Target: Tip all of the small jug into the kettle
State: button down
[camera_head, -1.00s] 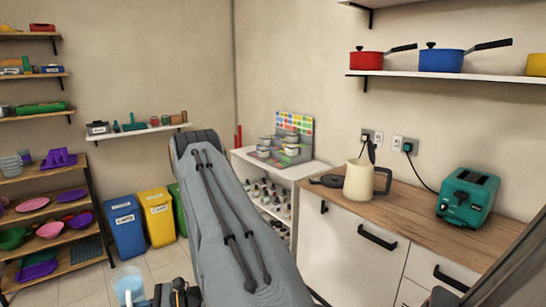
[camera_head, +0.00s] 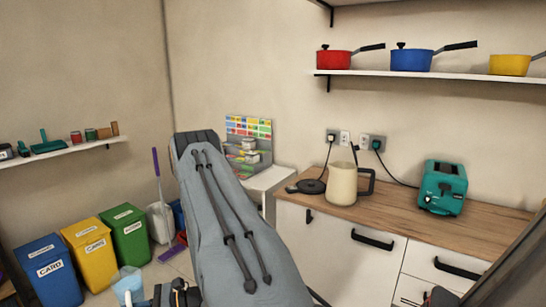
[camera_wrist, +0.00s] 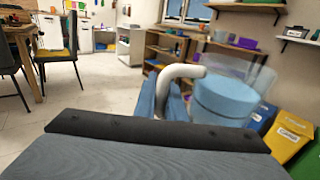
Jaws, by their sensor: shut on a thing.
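The small jug (camera_head: 129,284) is clear with pale blue liquid in it, at the bottom left of the head view, cut by the lower edge. It also shows upright in the wrist view (camera_wrist: 226,101), its pale handle at my gripper (camera_wrist: 168,92). My gripper (camera_head: 165,293) is shut on the handle, the fingers partly hidden. The kettle (camera_head: 341,185) is cream with a dark handle and stands on the worktop, well right of and apart from the jug. A dark upright piece at its top may be the open lid. Its inside is hidden.
A black disc (camera_head: 311,187), perhaps the kettle's base, lies left of the kettle. A teal toaster (camera_head: 442,188) stands to the right on the wooden worktop (camera_head: 400,212). Bins (camera_head: 90,250) stand at left. A shelf with pans (camera_head: 410,74) hangs above.

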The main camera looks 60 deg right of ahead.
aim_at(341, 190)
jog(key=z, duration=0.4)
jog(key=i, duration=0.4)
jog(key=z, duration=1.05)
jog(key=i, duration=0.5)
jog(key=z, duration=0.45)
